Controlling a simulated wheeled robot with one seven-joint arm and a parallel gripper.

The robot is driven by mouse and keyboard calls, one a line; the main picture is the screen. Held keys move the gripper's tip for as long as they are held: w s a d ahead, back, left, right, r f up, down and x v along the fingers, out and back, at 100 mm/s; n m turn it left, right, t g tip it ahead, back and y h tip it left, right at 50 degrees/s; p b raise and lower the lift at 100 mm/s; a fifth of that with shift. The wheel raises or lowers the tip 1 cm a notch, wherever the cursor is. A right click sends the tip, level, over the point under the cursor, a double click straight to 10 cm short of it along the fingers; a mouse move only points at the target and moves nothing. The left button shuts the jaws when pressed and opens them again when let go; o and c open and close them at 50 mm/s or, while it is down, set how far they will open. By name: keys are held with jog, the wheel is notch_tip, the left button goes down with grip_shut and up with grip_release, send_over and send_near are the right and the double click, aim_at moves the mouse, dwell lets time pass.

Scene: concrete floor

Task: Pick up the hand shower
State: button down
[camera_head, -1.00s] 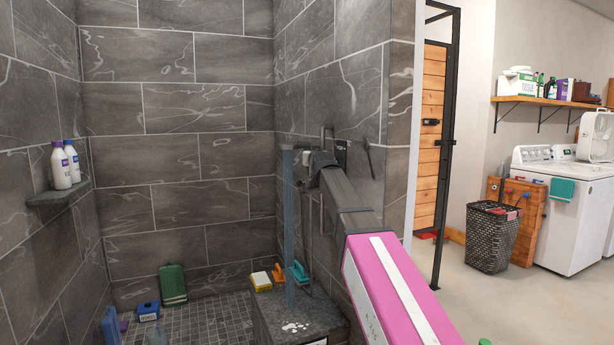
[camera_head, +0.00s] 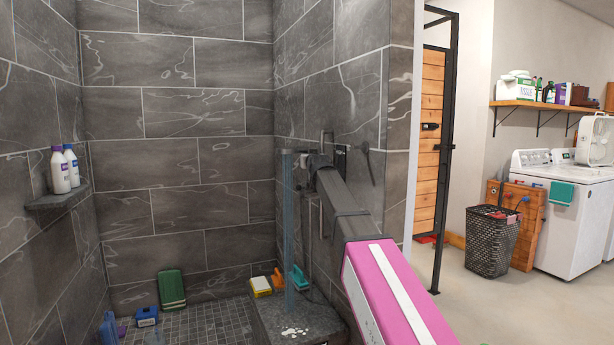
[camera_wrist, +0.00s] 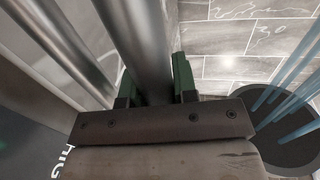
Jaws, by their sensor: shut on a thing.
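In the wrist view the two dark green fingers of my gripper (camera_wrist: 157,88) stand on either side of a shiny metal cylinder and are shut on it. It looks like the handle of the hand shower (camera_wrist: 147,45). A dark round shower face shows at the right with pale blue water jets coming from it. In the head view my gripper (camera_head: 314,160) is beside the grey tiled wall at the shower fittings. The hand shower is small and mostly hidden there by my gripper and arm. A blue water stream (camera_head: 289,220) falls just left of it onto a stone ledge.
The stone ledge (camera_head: 272,326) holds a yellow-and-white sponge (camera_head: 260,286) and an orange-and-teal item. Metal tubes (camera_wrist: 65,50) run close beside the held cylinder. A corner shelf (camera_head: 58,200) carries two bottles (camera_head: 66,170). The shower's middle is open apart from the water.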

jog(key=shift+r, duration=0.15)
jog(key=r, duration=0.1)
notch_tip(320, 180, up, 10)
send_over(284, 150)
jog(key=w+a, duration=0.1)
jog(key=w, duration=0.4)
jog(key=shift+s+a+f, duration=0.1)
jog(key=shift+s+a, duration=0.05)
jog(key=shift+s, duration=0.05)
